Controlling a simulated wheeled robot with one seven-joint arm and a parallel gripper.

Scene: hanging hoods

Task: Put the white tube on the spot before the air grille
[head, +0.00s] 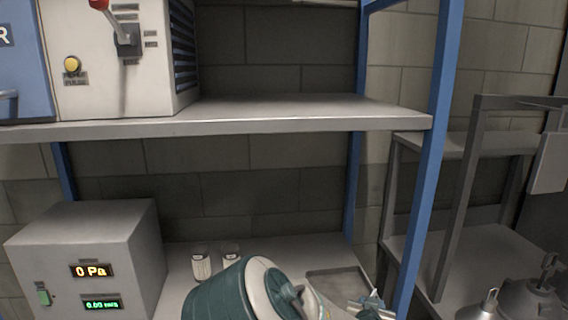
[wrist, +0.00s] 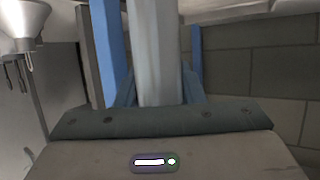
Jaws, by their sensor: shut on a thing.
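The white tube (wrist: 155,45) stands lengthwise in the wrist view, running up out of the picture. My gripper (wrist: 157,86) is shut on it, with a blue-grey finger on each side. In the head view my teal arm covers much of the bottom middle, and I cannot make out the tube there. The air grille (head: 184,45) is a set of dark blue slats on the right side of a white machine on the upper shelf. The upper shelf (head: 290,110) is bare to the right of the grille. No marked spot shows on it.
A blue post (head: 429,170) stands at the shelf's right front corner. Below are a grey box with displays (head: 88,262), two small jars (head: 201,264) and a shallow tray (head: 338,283).

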